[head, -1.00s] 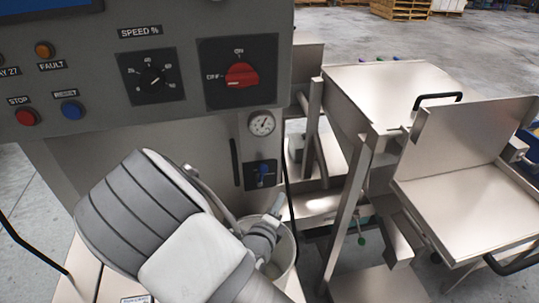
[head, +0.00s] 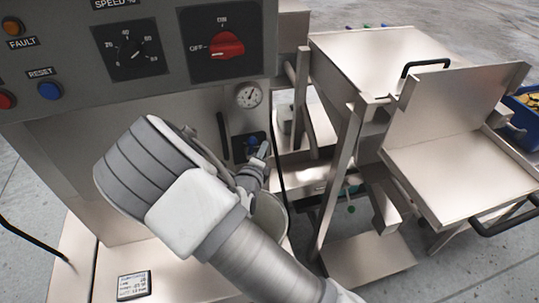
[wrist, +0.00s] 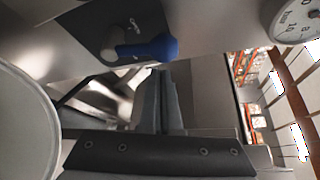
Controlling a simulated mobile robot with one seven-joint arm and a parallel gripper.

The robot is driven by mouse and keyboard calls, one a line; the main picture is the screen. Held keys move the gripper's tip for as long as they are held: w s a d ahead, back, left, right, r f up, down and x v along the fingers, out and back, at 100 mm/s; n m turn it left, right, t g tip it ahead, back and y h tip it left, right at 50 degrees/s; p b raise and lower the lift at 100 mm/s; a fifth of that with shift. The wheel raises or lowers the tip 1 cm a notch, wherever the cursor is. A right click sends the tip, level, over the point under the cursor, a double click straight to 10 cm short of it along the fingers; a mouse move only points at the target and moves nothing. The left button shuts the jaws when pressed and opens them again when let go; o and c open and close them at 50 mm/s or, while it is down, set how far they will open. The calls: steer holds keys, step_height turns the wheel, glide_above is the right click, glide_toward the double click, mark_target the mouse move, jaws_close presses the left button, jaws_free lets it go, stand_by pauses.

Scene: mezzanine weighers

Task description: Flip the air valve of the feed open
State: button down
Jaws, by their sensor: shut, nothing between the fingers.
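The air valve's blue handle (head: 252,141) sits on a small dark plate below a round gauge (head: 249,95) on the grey machine. In the wrist view the blue handle (wrist: 150,48) reaches from its grey pivot toward the gauge (wrist: 292,18) side. My gripper (head: 264,150) is shut and empty, its tips just in front of the plate and partly hiding it. In the wrist view my closed fingers (wrist: 158,80) end right beside the handle. I cannot tell whether they touch it.
A pale round bucket (head: 272,215) stands below my gripper. A red OFF/ON switch (head: 227,46) and a speed dial (head: 134,53) are on the panel above. A metal weigher frame with trays (head: 450,175) stands close on the right. A dark cable hangs beside the plate.

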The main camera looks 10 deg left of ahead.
mark_target(253, 146)
steer(key=shift+a+r, duration=0.2)
steer(key=shift+a, duration=0.25)
steer(key=shift+s, duration=0.1)
steer(key=shift+s+a+r+n+t+p, duration=0.15)
steer(key=shift+a+r+n+p, duration=0.1)
steer(key=shift+a+p, duration=0.25)
steer(key=shift+s+a+r+n+t+p, duration=0.15)
steer(key=shift+a+r+n+p, duration=0.1)
steer(key=shift+p, duration=0.4)
steer(key=shift+a+f, duration=0.1)
steer(key=shift+a, duration=0.2)
